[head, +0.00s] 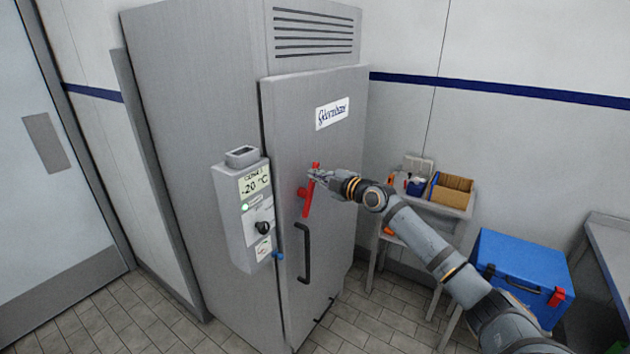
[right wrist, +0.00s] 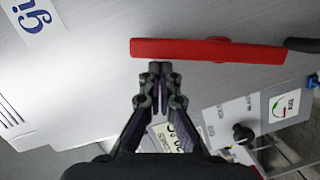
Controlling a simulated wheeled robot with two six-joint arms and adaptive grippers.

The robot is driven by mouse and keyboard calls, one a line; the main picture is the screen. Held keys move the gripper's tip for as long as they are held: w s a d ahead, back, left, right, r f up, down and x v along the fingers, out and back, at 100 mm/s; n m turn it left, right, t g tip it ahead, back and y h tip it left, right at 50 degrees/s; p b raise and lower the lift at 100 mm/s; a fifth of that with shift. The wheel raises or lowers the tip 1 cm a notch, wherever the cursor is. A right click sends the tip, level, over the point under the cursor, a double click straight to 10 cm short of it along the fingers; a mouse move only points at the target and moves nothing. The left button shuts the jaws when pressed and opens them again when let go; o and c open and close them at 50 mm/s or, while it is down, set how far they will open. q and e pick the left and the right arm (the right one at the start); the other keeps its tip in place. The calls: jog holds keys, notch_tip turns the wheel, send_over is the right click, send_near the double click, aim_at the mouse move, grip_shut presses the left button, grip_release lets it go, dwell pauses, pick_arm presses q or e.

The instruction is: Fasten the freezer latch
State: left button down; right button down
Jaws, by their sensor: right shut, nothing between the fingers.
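The grey freezer (head: 190,130) stands upright in the head view, its front door (head: 285,130) carrying a white name label. The red latch (head: 307,200) is a long bar on the door, standing nearly upright with a slight tilt, above the black door handle (head: 303,252). In the right wrist view the latch (right wrist: 215,50) lies across the picture, just past the fingertips. My right gripper (head: 313,174) is at the latch's upper end, partly covering it. Its fingers (right wrist: 160,68) are shut and empty, close to the bar; I cannot tell whether they touch. My left gripper is out of view.
A control box (head: 232,225) with a display juts out left of the door. A small table (head: 445,208) with boxes stands behind my right arm. A blue cooler (head: 520,265) and a grey bench (head: 610,240) are at the right. Tiled floor lies open in front.

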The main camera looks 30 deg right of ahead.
jog(key=w+d+f+m+g+y+b, duration=0.2)
jog(key=d+f+m+b, duration=0.3)
jog(key=m+b, duration=0.4)
jog(key=shift+w+d+m+g+y+b, duration=0.4)
jog(key=shift+d+m+y, duration=0.4)
jog(key=shift+m, duration=0.4)
jog(key=shift+d, duration=0.1)
